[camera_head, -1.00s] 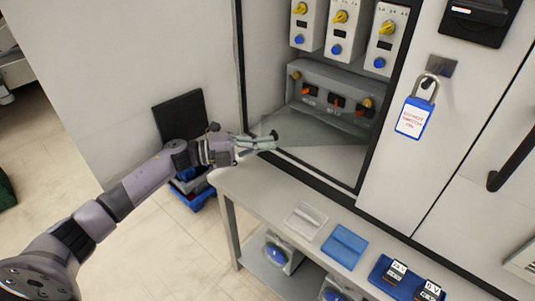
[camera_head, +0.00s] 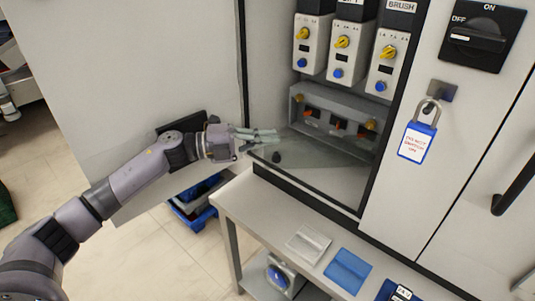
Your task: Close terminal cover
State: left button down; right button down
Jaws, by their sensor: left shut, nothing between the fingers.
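The terminal cover (camera_head: 322,160) is a clear, greenish sheet in the open cabinet bay. It extends out from below the grey terminal box (camera_head: 378,147), whose dark terminals with orange parts are exposed at the front. A small black knob (camera_head: 277,157) shows near the cover's left end. My left gripper (camera_head: 276,135) is shut and empty. Its fingertips point right at the left side of the bay, just above the knob in the picture. I cannot tell whether they touch the cover. My right gripper is not in view.
Breaker units with yellow and blue knobs (camera_head: 342,42) hang above the box. A blue padlock (camera_head: 417,142) hangs on the cabinet door at right. A grey bench (camera_head: 250,207) below holds a clear tray (camera_head: 308,243) and a blue tray (camera_head: 348,271). A cabinet frame edges the bay.

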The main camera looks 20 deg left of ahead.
pick_arm(q)
jog(key=s+d+f+n+t+y+p, duration=0.2)
jog(key=s+d+f+n+t+p, duration=0.15)
jog(key=s+d+p, duration=0.2)
jog(key=s+a+f+n+t+y+p, duration=0.3)
jog(key=s+a+f+n+t+y, duration=0.15)
jog(key=s+y, duration=0.4)
jog(key=a+f+p+x, duration=0.1)
jog(key=a+p+x, duration=0.1)
jog(key=x, duration=1.1)
jog(key=shift+w+f+p, duration=0.15)
jog(key=shift+w+p, duration=0.45)
jog(key=shift+a, duration=0.1)
